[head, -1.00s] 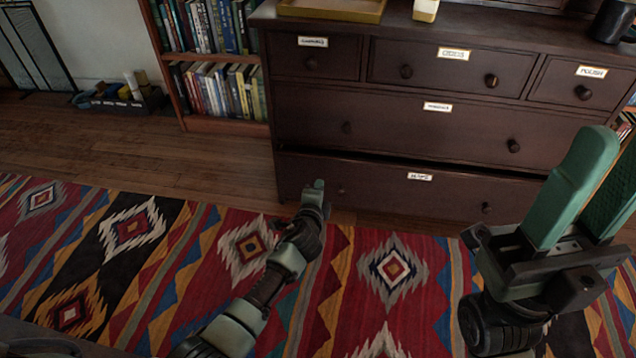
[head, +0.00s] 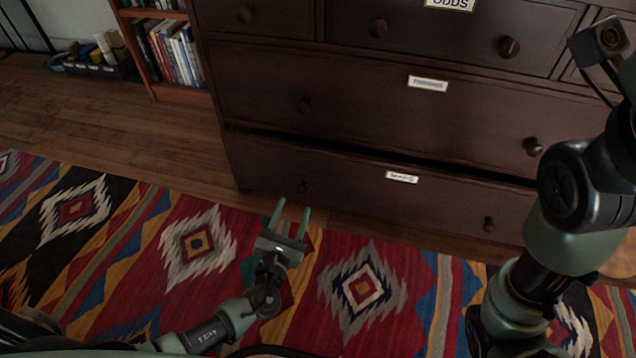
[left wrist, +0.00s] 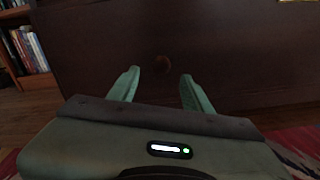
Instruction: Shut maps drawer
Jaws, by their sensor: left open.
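The maps drawer (head: 400,200) is the bottom drawer of a dark wooden chest and bears a white "MAPS" label (head: 402,177). It stands slightly open, with a dark gap along its top edge. It has a left knob (head: 302,187) and a right knob (head: 489,224). My left gripper (head: 291,209) is open and empty, low in front of the left part of the drawer, its fingers pointing at it. In the left wrist view a round knob (left wrist: 163,64) shows between the two green fingertips, apart from them. My right arm rises at the right; its gripper is outside the view.
The other chest drawers, such as the wide one above (head: 370,105), look shut. A bookcase (head: 170,50) stands left of the chest. A patterned rug (head: 130,250) covers the floor in front, with bare wood between.

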